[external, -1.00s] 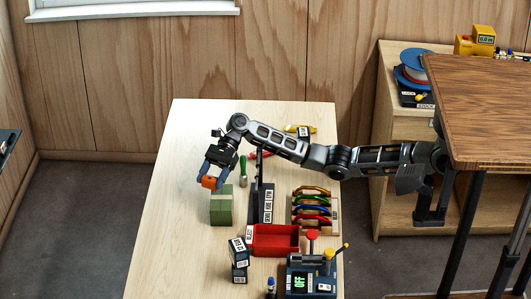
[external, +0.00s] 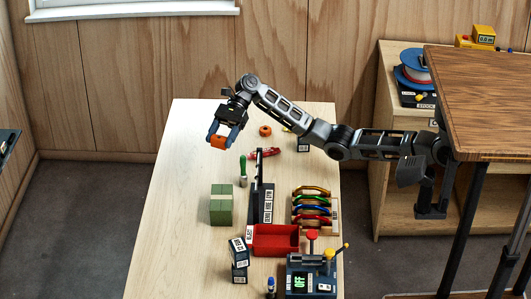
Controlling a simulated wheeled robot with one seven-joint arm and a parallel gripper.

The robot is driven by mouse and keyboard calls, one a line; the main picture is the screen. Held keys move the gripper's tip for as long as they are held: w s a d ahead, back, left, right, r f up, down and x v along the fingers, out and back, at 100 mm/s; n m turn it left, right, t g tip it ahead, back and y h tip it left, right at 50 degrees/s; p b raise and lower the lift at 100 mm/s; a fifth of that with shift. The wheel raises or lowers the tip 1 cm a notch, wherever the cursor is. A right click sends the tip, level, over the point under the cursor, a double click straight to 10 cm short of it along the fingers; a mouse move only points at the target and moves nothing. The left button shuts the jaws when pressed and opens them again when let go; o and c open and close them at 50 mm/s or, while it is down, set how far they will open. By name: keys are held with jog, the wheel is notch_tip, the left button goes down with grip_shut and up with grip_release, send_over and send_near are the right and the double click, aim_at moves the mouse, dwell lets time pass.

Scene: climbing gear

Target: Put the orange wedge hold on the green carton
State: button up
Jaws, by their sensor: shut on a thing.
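My gripper (external: 219,140) is shut on the orange wedge hold (external: 218,142), a small blocky orange piece between its blue fingers. It is in the air over the far left part of the table, beyond the green carton and apart from it. The green carton (external: 221,207) stands upright on the table at centre left, with a paler band across it. Its top is bare.
A second orange piece, round with a dark middle (external: 265,130), lies at the far end of the light wooden table (external: 170,235). A green-handled brush (external: 243,172), a dark upright rack (external: 262,200), a red tray (external: 275,240) and stacked dark boxes (external: 239,262) stand around the carton. The table's left side is clear.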

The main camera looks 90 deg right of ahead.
jog(key=s+d+f+p, duration=0.1)
jog(key=s+d+f, duration=0.2)
send_over(213, 190)
notch_tip(213, 190, down, 7)
jog(key=shift+a, duration=0.15)
jog(key=shift+a+f, duration=0.1)
jog(key=shift+f, duration=1.9)
jog(key=o, duration=1.2)
jog(key=shift+f, duration=0.1)
jog(key=shift+c, duration=0.2)
jog(key=v, duration=1.2)
